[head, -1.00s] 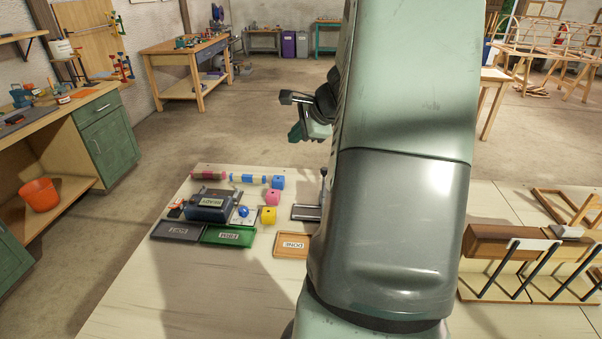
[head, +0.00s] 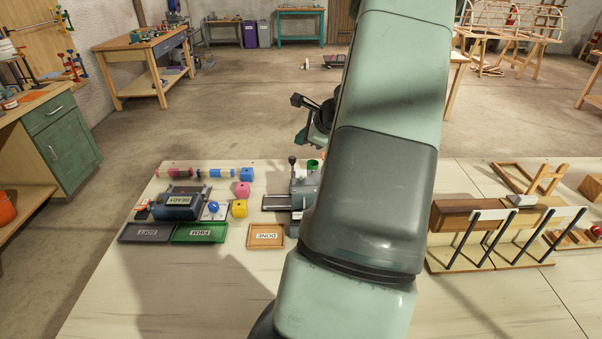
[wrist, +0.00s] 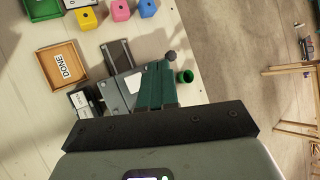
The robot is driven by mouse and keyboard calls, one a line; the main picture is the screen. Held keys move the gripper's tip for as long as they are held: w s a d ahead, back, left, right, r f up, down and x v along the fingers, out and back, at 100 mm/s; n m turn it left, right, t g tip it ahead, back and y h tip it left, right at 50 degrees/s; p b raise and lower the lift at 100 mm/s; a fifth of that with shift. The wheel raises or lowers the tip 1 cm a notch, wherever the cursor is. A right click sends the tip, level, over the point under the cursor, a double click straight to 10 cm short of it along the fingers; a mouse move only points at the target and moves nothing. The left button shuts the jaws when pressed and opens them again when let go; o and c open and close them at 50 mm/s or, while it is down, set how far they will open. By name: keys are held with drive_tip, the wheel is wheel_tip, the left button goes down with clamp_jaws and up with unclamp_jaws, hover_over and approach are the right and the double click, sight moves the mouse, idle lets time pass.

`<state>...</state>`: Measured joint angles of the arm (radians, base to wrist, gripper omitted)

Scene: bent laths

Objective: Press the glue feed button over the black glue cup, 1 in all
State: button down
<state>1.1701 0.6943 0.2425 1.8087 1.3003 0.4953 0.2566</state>
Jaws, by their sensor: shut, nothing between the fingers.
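My gripper (wrist: 157,88) shows in the wrist view as two dark green fingers held together, with nothing between them. They hang over a grey machine (wrist: 122,92), hiding part of it. In the head view my gripper (head: 303,136) is high above the back of the table, partly behind my arm. A green cup (wrist: 185,76) stands just right of the fingers in the wrist view; it also shows in the head view (head: 313,165). I cannot make out a black glue cup or a feed button; my arm and fingers cover part of this area.
A dark-knobbed lever (head: 292,160) stands up at the machine. Left of it are a blue device marked READY (head: 180,203), pink, blue and yellow blocks (head: 239,208), a green tray (head: 200,233) and a DONE tray (head: 265,243). A clamped wooden assembly (head: 475,215) stands right. The front table is clear.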

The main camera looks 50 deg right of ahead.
sight(300, 172)
drive_tip(key=shift+f, duration=4)
drive_tip(key=shift+f, duration=0.1)
drive_tip(key=shift+f, duration=0.3)
drive_tip(key=shift+f, duration=0.65)
drive_tip(key=shift+s+f, duration=0.1)
drive_tip(key=shift+f, duration=0.45)
drive_tip(key=shift+r, duration=0.15)
drive_tip(key=shift+a+r, duration=0.15)
drive_tip(key=shift+r, duration=0.9)
drive_tip(key=shift+r, duration=2.6)
